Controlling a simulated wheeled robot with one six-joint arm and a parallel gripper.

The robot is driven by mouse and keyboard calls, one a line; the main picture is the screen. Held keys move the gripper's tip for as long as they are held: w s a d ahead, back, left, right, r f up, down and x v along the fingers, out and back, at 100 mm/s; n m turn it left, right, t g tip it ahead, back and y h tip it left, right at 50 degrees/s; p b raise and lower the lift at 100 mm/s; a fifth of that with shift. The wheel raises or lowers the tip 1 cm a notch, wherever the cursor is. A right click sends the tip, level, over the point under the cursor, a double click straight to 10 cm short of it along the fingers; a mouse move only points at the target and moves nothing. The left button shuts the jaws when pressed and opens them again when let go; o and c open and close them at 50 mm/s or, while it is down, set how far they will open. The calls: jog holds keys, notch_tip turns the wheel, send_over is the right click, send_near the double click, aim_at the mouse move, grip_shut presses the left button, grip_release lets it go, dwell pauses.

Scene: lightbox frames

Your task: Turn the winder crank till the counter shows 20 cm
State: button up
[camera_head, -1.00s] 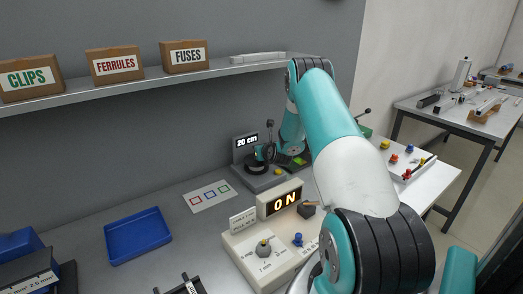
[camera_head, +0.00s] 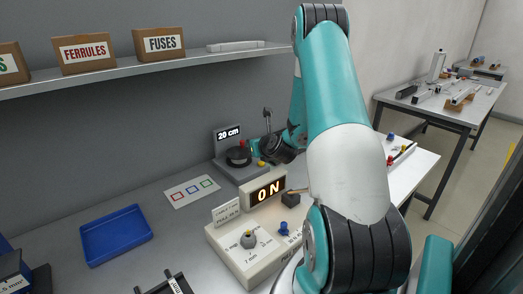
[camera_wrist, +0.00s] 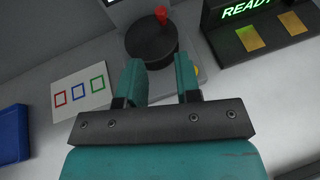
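The winder (camera_head: 228,170) stands at the back of the bench, and its counter display (camera_head: 228,133) reads 20 cm. Its dark round crank disc (camera_wrist: 152,42) with a red knob (camera_wrist: 161,15) shows in the wrist view. My gripper (camera_wrist: 158,75) is open, with its two teal fingers apart and nothing between them. The fingertips are at the near edge of the disc in the picture, and the red knob is beyond them. I cannot tell whether a finger touches the disc. In the head view my arm hides part of the area right of the winder.
A cream tester box (camera_head: 250,250) with a lit ON display (camera_head: 267,191) stands in front of the winder. A card with three coloured squares (camera_head: 192,191) and a blue tray (camera_head: 116,235) lie to the left. A unit reading READY (camera_wrist: 247,10) is to the right.

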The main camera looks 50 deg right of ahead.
jog(key=v, duration=0.4)
jog(key=shift+a+b, duration=0.15)
jog(key=shift+b, duration=0.25)
